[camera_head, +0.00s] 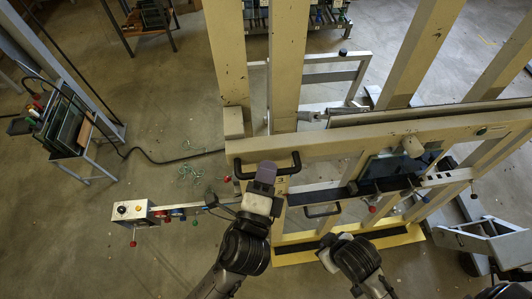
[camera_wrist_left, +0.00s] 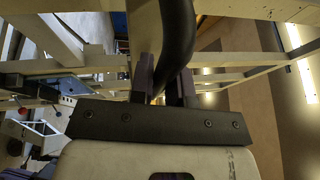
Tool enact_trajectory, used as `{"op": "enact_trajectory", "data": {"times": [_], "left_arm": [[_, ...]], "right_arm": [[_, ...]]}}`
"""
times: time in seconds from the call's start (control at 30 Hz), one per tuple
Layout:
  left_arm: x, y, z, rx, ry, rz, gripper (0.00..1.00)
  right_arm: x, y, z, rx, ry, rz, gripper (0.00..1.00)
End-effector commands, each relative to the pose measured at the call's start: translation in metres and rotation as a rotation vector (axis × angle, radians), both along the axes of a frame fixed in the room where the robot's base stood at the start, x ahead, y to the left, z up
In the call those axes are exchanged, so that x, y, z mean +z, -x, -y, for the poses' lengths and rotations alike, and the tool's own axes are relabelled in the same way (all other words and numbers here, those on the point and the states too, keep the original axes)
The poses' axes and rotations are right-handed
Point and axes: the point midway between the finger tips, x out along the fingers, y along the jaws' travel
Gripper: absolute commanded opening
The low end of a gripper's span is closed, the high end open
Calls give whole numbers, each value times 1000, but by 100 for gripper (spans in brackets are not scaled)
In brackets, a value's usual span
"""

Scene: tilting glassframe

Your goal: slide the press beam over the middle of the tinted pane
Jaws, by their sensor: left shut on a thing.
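The press beam (camera_head: 335,142) is a long cream bar crossing the frame in the head view. The black U-shaped handle (camera_head: 295,163) is at its left end. My left gripper (camera_head: 266,172) is at this handle; in the left wrist view its purple fingers (camera_wrist_left: 166,85) are shut around the black bar (camera_wrist_left: 178,35). The tinted pane (camera_head: 378,168) is bluish and sits behind and below the beam, right of my left gripper; beam and frame partly hide it. My right arm is low in the middle of the head view; its fingertips cannot be made out.
A control box (camera_head: 130,210) on a rail stands to the left. A rack of glass sheets (camera_head: 68,128) is at the far left. Cream uprights (camera_head: 227,55) rise behind the beam. A second black handle (camera_head: 322,211) and a yellow floor edge (camera_head: 295,258) lie below. Open floor lies left.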

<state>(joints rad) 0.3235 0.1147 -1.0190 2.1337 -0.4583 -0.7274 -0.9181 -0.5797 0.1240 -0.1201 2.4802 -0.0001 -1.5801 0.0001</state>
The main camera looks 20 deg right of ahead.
Motion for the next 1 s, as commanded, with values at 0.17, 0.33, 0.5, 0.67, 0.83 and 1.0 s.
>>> {"op": "enact_trajectory", "data": {"times": [0.17, 0.33, 0.5, 0.67, 0.83, 1.0], "left_arm": [[-83, 8, -3, 1, -11, -13, 0], [-144, 15, -5, 2, -9, -13, 0], [-205, 23, -7, 2, -8, -13, 0], [-259, 29, -9, 1, -8, -11, 0], [-306, 35, -11, 2, -7, -11, 0], [-340, 38, -12, 3, -8, -8, 0]], "right_arm": [[-47, 0, 0, 0, 0, -1, 0], [-82, 0, 0, 0, 0, -1, 0], [-119, 0, -1, -1, -2, -1, 0], [-154, 0, -1, -4, -5, -1, 0], [-185, 0, -2, -5, -7, -1, 0], [-209, 0, -2, -5, -8, -1, 0]]}}
